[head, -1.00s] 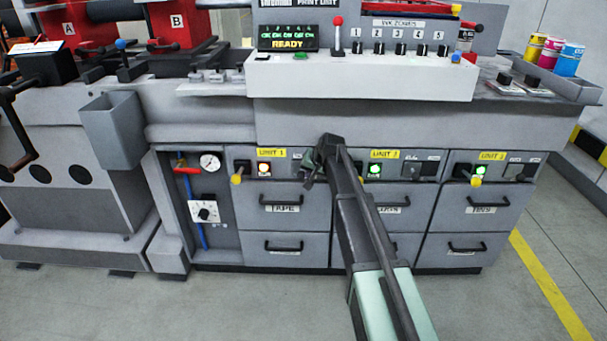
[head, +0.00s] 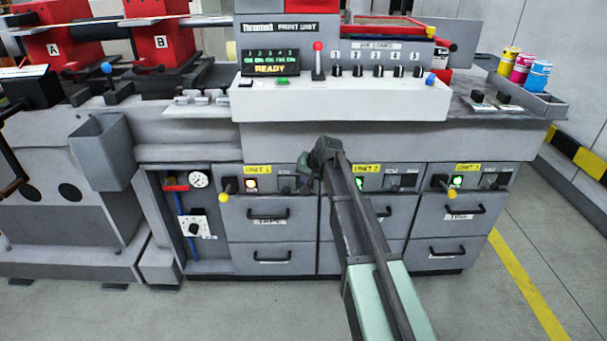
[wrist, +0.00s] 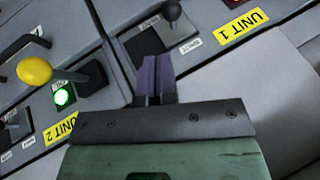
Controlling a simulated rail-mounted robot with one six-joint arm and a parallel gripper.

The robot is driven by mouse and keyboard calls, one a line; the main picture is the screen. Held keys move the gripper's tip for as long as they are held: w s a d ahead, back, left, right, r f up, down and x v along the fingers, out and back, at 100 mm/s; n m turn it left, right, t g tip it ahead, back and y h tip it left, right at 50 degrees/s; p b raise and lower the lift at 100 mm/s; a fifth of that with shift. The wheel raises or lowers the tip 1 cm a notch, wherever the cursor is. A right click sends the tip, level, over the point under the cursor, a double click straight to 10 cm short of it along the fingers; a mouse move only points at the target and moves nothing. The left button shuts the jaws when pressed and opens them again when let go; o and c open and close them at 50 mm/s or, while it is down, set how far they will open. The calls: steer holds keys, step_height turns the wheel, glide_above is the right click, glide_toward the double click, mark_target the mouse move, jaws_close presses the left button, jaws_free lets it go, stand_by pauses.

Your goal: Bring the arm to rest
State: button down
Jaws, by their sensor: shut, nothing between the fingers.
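My gripper (head: 304,170) is in front of the control strip of the cabinet, between the UNIT 1 label (head: 257,170) and the UNIT 2 label (head: 367,169). In the wrist view its two dark purple fingers (wrist: 154,76) are pressed together with nothing between them. They point at the strip beside a black-knobbed lever (wrist: 172,12). I cannot tell whether they touch the panel. A yellow-knobbed lever (wrist: 34,70) and a lit green lamp (wrist: 63,97) are to their left. My arm hides part of the UNIT 2 controls and the middle drawers.
The display (head: 270,64) above reads READY. A white console (head: 340,98) with a red-knobbed lever (head: 318,60) juts out over the strip. A grey bin (head: 100,150) hangs at left. Paint cans (head: 523,68) stand at right. The floor (head: 230,310) in front is clear.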

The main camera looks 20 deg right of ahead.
steer(key=s+a+f+n+g+h, duration=0.1)
steer(key=s+a+g, duration=0.1)
steer(key=s, duration=1)
steer(key=s+a+f+n+g+h, duration=0.1)
steer(key=s+a+n+g, duration=0.1)
steer(key=s, duration=0.9)
steer(key=s+a+f+n+g+h, duration=0.1)
steer(key=s+a+g, duration=0.15)
steer(key=s, duration=0.95)
step_height(320, 180, up, 18)
steer(key=w+p, duration=0.1)
steer(key=p, duration=1.7)
steer(key=shift+w+a, duration=0.3)
steer(key=shift+w, duration=0.1)
